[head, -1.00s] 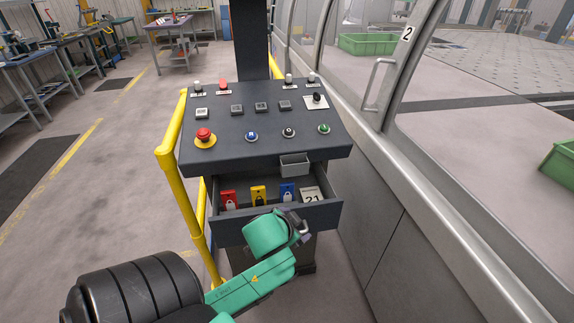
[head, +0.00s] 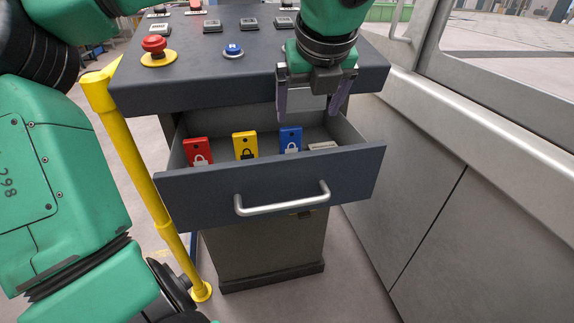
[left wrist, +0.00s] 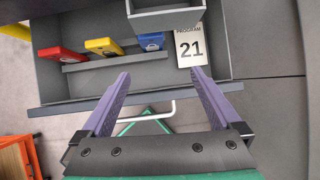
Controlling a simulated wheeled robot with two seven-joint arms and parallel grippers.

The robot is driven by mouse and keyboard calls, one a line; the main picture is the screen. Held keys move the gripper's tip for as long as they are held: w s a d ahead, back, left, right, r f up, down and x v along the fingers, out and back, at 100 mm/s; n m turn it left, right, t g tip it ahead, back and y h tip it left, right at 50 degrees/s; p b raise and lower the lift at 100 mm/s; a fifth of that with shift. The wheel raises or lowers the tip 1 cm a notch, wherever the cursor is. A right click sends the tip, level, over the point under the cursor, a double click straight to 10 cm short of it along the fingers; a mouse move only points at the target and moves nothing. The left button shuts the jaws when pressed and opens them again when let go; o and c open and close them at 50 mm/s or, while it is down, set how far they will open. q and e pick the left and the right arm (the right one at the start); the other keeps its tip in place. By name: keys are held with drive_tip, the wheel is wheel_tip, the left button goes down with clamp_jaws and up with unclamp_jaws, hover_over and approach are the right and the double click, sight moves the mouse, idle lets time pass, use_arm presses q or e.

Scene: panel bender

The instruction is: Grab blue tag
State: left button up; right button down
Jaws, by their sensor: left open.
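The blue tag (head: 290,140) stands in the open drawer (head: 215,186) of the control console, right of the yellow tag (head: 245,146) and the red tag (head: 198,152). It carries a padlock symbol. In the left wrist view the blue tag (left wrist: 151,41) is partly covered by a grey box. My left gripper (head: 309,114) is open and empty, pointing down above the drawer's right part, above and slightly right of the blue tag. In the left wrist view its purple fingers (left wrist: 161,74) are spread apart, clear of the tag. My right gripper is out of view.
A white "PROGRAM 21" card (left wrist: 190,47) lies right of the blue tag. A grey box (left wrist: 165,18) hangs over the drawer's back. The console top (head: 195,72) has buttons and a red emergency stop (head: 154,44). A yellow rail (head: 140,165) stands left.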

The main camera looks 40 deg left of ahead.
sight(291, 141)
use_arm(q)
drive_tip(key=shift+y, duration=0.5)
drive_tip(key=x, duration=1.4)
drive_tip(key=shift+s+a, duration=0.2)
drive_tip(key=shift+a, duration=0.25)
drive_tip(key=shift+d+r, duration=0.1)
drive_tip(key=shift+r, duration=0.05)
drive_tip(key=c, duration=1.4)
